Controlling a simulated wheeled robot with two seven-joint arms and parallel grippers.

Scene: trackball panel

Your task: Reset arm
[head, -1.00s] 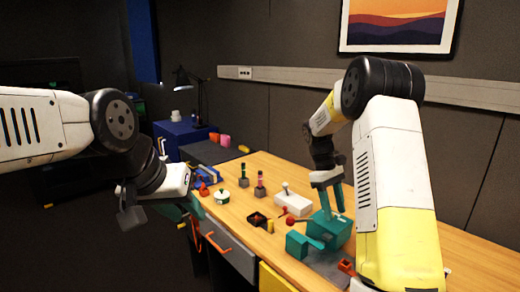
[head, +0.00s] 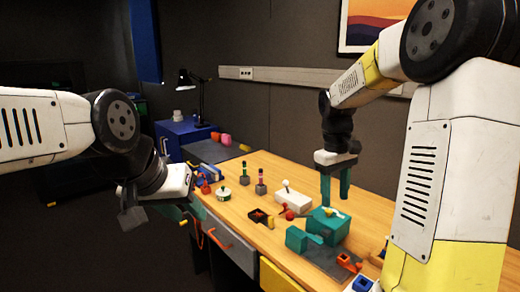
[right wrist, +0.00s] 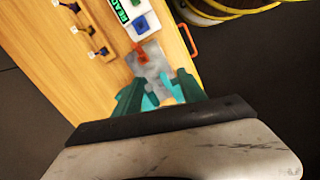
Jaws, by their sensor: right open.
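A teal box (head: 328,226) stands near the front right of the wooden table, with a small yellow and white part (head: 336,212) on its top. A smaller teal block (head: 298,239) is beside it. My right gripper (head: 335,204) points down above the box, its teal fingers spread and nothing seen held. In the right wrist view the open fingers (right wrist: 160,92) hang above a grey plate (right wrist: 150,60). My left gripper (head: 180,212) is low at the table's left edge; its teal fingers are dark and partly hidden, so its opening is unclear.
A white block with a lever (head: 291,201), a black tray (head: 262,217) and a red ball (head: 290,215) are left of the box. A red-orange part (head: 348,262) lies at the right front.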

